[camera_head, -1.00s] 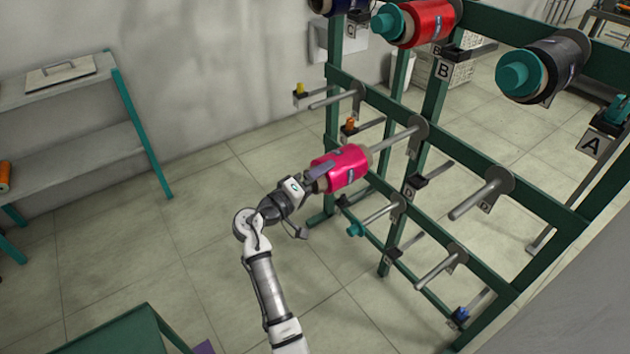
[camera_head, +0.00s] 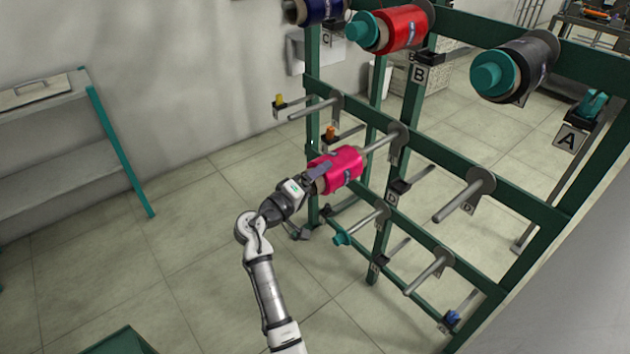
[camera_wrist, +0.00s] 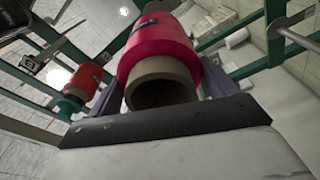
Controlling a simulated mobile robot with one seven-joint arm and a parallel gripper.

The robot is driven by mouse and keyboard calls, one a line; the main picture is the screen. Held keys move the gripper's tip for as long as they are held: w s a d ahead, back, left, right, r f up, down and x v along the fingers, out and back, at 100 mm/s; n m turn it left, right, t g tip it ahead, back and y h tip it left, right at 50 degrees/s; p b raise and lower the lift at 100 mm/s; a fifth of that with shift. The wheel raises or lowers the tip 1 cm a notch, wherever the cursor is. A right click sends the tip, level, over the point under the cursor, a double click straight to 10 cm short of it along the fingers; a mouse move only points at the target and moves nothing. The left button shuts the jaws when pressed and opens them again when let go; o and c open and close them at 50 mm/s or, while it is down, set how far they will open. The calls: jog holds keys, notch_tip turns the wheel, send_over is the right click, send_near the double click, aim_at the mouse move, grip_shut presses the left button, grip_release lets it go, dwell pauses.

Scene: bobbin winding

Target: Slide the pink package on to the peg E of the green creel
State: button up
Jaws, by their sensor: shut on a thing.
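My gripper (camera_head: 318,173) is shut on the pink package (camera_head: 340,169), a bright pink roll on a tan core. The wrist view shows the package (camera_wrist: 160,45) between my fingers (camera_wrist: 165,100), its open hollow core facing that camera. The green creel (camera_head: 440,155) carries rows of grey pegs. The package lines up with a middle-row peg (camera_head: 382,143), whose plate end shows beyond the roll. That peg's front end is hidden, so I cannot tell how far it enters the core. I cannot read an E label.
Full packages sit on the top row: blue (camera_head: 317,10), red (camera_head: 402,27) and black (camera_head: 530,65). Bare pegs lie at the upper left (camera_head: 312,110), right (camera_head: 460,202) and below (camera_head: 425,275). A shelf (camera_head: 45,93) stands left; open floor lies between.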

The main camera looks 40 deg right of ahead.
jog(key=shift+s+b+x, duration=0.2)
jog(key=shift+b+x, duration=0.25)
jog(key=shift+x, duration=1)
jog(key=shift+s+b+x, duration=0.15)
jog(key=shift+b+x, duration=0.3)
jog(key=shift+x, duration=1.05)
jog(key=shift+d+f, duration=0.15)
jog(key=shift+s+b+x, duration=0.15)
jog(key=shift+b+x, duration=0.35)
jog(key=shift+x, duration=0.95)
jog(key=shift+s+b+x, duration=0.2)
jog(key=shift+b+x, duration=0.3)
jog(key=shift+x, duration=0.95)
jog(key=shift+d+f, duration=0.1)
jog(key=shift+d, duration=0.05)
jog(key=shift+b+x, duration=0.75)
jog(key=shift+x, duration=0.95)
jog(key=shift+s+f+b, duration=0.15)
jog(key=shift+f+b, duration=0.4)
